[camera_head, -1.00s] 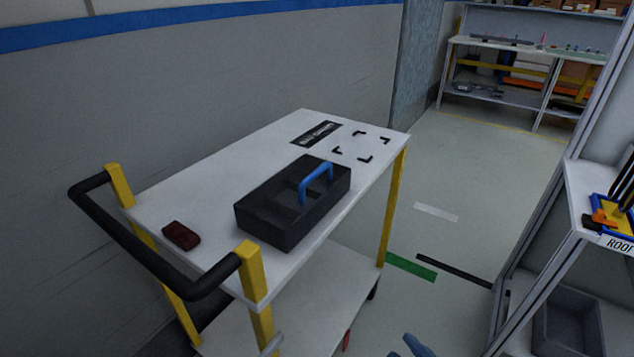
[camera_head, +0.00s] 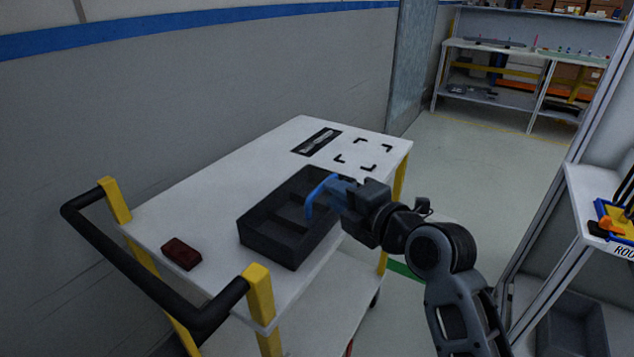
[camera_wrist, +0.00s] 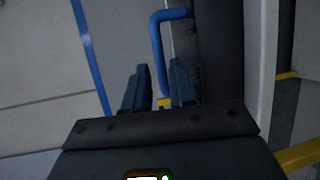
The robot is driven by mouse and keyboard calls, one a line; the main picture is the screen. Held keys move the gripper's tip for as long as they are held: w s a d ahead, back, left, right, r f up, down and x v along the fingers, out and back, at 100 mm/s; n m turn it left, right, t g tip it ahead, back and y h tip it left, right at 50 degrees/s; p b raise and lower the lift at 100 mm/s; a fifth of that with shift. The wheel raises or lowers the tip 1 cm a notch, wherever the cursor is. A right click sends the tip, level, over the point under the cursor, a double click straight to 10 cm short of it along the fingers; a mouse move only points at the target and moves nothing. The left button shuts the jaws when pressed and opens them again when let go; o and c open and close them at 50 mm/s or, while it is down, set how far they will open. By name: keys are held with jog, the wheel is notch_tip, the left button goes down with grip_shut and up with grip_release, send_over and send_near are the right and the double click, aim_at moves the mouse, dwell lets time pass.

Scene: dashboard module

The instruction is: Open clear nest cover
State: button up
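My gripper (camera_head: 340,190) is at the right side of a black open tray (camera_head: 270,228) on a white cart, with its fingers at the tray's blue handle (camera_head: 314,190). In the wrist view, the two fingers of my gripper (camera_wrist: 160,88) stand apart with a gap between them. The blue handle (camera_wrist: 157,45) runs down toward that gap; I cannot tell if the fingers touch it. I cannot make out a clear nest cover in these views.
A dark red block (camera_head: 181,254) lies near the front left of the cart top (camera_head: 215,200). A black labelled plate (camera_head: 317,142) and black corner marks are at its back. A black push bar (camera_head: 140,255) borders the front. Shelving (camera_head: 530,210) stands right.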

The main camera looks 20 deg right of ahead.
aim_at(317, 199)
jog(key=p+x, duration=0.1)
jog(key=x, duration=0.5)
jog(key=shift+w+a+f, duration=0.15)
jog(key=shift+w, duration=0.15)
jog(key=shift+c, duration=0.2)
grip_shut()
